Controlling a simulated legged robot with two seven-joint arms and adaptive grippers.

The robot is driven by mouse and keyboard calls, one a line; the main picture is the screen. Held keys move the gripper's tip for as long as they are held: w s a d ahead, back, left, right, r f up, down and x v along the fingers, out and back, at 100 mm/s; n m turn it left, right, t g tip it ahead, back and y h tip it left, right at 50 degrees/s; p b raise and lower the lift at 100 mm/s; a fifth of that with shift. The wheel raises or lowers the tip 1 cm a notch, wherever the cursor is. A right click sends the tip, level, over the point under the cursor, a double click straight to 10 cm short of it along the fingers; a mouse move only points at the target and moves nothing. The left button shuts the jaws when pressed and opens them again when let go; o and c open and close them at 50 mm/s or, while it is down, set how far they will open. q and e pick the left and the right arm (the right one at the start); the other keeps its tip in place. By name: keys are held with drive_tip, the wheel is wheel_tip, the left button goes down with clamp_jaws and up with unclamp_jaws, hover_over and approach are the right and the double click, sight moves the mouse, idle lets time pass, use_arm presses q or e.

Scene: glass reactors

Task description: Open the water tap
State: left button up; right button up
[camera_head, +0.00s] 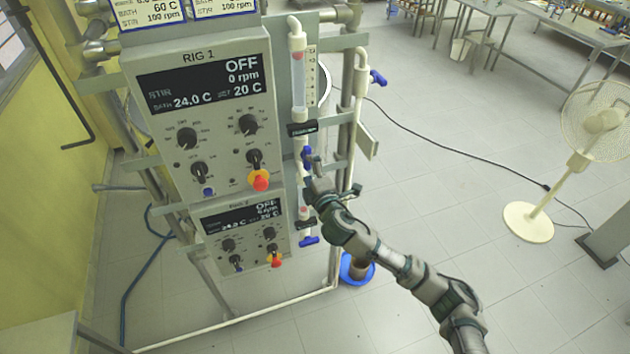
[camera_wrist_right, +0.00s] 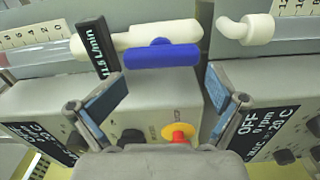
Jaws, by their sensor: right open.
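The blue tap handle (camera_head: 306,156) sits on the white vertical pipe at the right of the RIG 1 panel, under a flow meter. In the wrist view the blue handle (camera_wrist_right: 162,55) lies roughly along the white pipe (camera_wrist_right: 150,36). My right gripper (camera_head: 315,176) is close to this handle, and its fingers partly cover the pipe there. In the wrist view my right gripper (camera_wrist_right: 158,90) is open, with a finger on either side and the handle ahead of the gap. The fingers hold nothing, and I see no clear contact. My left gripper is not in view.
The RIG 1 panel (camera_head: 198,110) and a lower panel (camera_head: 240,235) stand left of the pipe. Other blue handles are at the upper right (camera_head: 378,77) and below (camera_head: 309,241). A blue basin (camera_head: 370,274) is on the floor. A fan (camera_head: 528,222) stands far right.

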drive_tip(key=v, duration=0.8)
drive_tip(key=shift+f, duration=0.2)
drive_tip(key=shift+a, duration=0.15)
